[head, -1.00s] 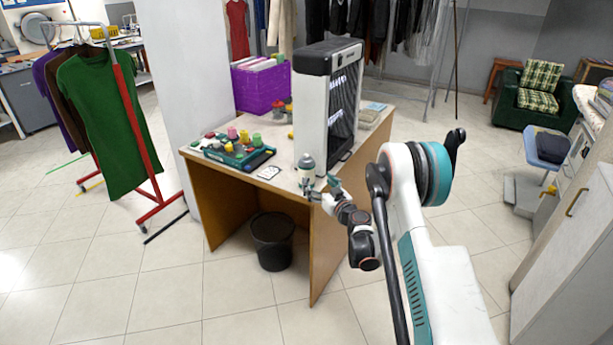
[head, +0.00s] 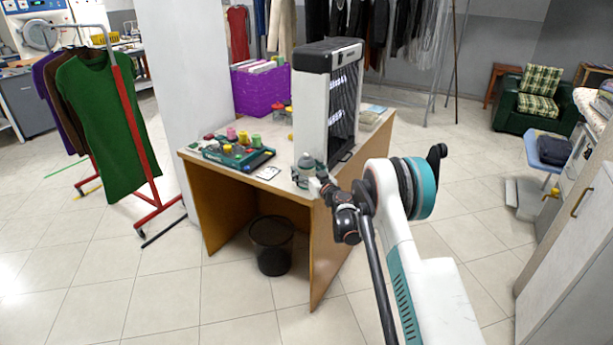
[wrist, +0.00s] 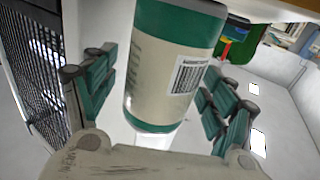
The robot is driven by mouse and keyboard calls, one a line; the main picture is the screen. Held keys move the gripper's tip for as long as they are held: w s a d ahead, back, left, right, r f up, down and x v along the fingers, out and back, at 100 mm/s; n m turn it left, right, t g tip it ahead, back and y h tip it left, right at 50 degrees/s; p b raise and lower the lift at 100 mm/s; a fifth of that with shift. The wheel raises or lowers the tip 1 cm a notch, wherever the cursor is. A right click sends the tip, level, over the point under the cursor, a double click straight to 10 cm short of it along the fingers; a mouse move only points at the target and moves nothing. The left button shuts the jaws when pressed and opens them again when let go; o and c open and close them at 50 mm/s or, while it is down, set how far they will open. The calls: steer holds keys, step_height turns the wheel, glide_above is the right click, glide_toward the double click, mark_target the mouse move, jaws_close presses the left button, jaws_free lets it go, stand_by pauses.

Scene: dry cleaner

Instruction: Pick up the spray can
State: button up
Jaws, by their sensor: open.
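The spray can (head: 306,162) stands on the front right part of the wooden table (head: 240,184), beside the large black and white device. In the wrist view the can (wrist: 168,75) shows a beige body with green bands and a barcode label, close to the camera. My gripper (wrist: 150,98) is open, with one green finger on each side of the can. Gaps show between the fingers and the can, so it is not gripped. In the head view my gripper (head: 308,178) is small and partly merges with the can. The can's top is cut off in the wrist view.
The black and white device (head: 313,105) stands close behind the can. A purple crate (head: 262,90) is behind. A black bin (head: 272,245) sits under the table.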

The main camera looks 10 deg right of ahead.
steer(key=c, duration=1.3)
steer(key=shift+r, duration=0.1)
